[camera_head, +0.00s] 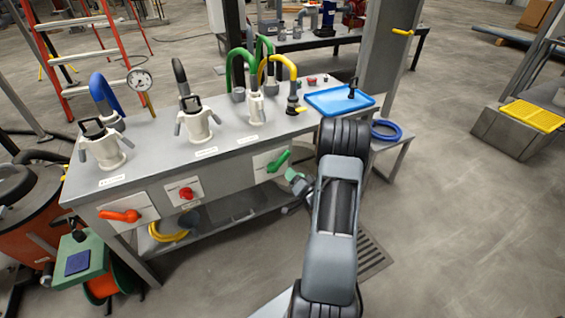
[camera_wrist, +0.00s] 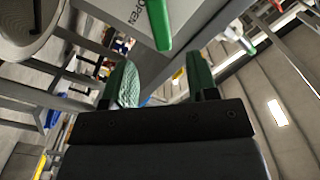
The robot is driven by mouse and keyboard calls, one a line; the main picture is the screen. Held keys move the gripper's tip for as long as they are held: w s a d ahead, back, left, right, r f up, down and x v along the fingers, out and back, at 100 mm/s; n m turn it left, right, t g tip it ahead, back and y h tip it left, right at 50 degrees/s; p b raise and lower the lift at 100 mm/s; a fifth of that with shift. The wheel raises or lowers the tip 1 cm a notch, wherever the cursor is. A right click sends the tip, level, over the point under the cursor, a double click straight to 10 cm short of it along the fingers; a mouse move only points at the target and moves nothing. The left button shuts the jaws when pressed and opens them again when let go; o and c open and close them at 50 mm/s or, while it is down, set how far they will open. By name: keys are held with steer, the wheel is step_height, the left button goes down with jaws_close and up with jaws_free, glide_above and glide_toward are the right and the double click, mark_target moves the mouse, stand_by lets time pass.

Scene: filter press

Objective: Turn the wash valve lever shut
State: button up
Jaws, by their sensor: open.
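A green lever (camera_head: 278,162) sits on a white plate at the right end of the bench front, slanting up to the right. It also shows in the wrist view (camera_wrist: 160,25), beside a plate marked OPEN (camera_wrist: 122,46). My gripper (camera_head: 296,184) is just right of and below this lever in the head view; my arm partly hides it. In the wrist view my gripper (camera_wrist: 162,82) has its two green fingers apart, with nothing between them. The lever lies ahead of the gap, apart from the fingers. No readable label names the wash valve.
An orange-red lever (camera_head: 120,216) and a red knob (camera_head: 186,193) are on the same bench front, further left. White fittings with hoses stand on the grey bench (camera_head: 235,140). A blue tray (camera_head: 340,99) is at its right end. The floor to the right is open.

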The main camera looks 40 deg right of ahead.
mark_target(284, 161)
steer(key=w, duration=0.3)
steer(key=w+d, duration=0.1)
steer(key=w, duration=0.2)
steer(key=w+b, duration=0.1)
steer(key=w, duration=0.2)
steer(key=shift+w+d, duration=0.2)
steer(key=shift+w, duration=0.2)
steer(key=shift+c, duration=0.4)
jaws_close()
